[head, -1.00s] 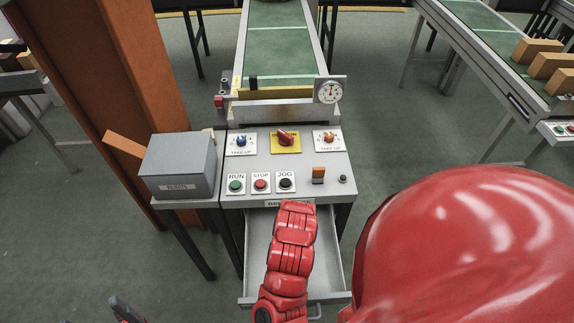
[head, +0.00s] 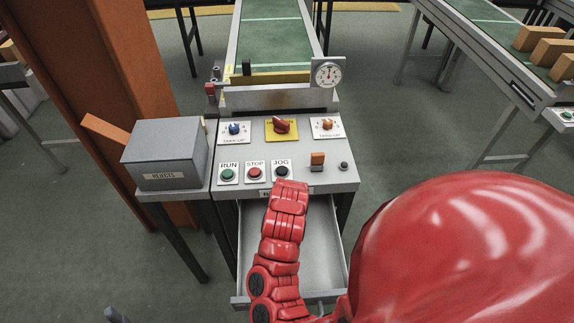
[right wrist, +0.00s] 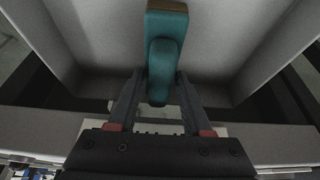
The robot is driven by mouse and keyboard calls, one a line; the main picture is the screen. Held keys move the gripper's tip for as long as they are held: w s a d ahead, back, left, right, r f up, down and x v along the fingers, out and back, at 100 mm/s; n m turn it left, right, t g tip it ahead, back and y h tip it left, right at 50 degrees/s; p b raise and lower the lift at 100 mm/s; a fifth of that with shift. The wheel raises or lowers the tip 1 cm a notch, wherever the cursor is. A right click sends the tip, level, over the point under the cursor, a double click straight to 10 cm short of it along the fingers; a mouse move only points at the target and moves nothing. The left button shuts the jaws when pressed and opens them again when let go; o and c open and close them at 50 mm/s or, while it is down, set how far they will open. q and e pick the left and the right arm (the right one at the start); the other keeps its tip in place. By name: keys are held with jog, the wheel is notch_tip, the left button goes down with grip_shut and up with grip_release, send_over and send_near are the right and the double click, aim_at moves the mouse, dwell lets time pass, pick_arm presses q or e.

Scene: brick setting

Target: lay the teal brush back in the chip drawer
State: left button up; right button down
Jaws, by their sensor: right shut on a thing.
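The teal brush (right wrist: 165,50) is in the right wrist view, with a brown edge at its far end. My right gripper (right wrist: 158,80) is shut on its near part. The brush is over the open chip drawer (right wrist: 232,35); I cannot tell whether it touches the drawer floor. In the head view the pulled-out grey drawer (head: 322,240) is under the console, and my red right arm covers its left part. The right gripper and brush are hidden there.
The console (head: 205,182) with buttons and knobs stands just behind the drawer. A grey rejects box (head: 165,155) is at its left, beside an orange post (head: 120,90). A green conveyor (head: 272,40) runs behind. The drawer's right part looks empty.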

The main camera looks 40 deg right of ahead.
jog(key=shift+w+d+f, duration=0.2)
jog(key=shift+w+f, duration=0.1)
jog(key=shift+f, duration=0.35)
jog(key=shift+f, duration=0.15)
jog(key=shift+c, duration=1.7)
grip_release()
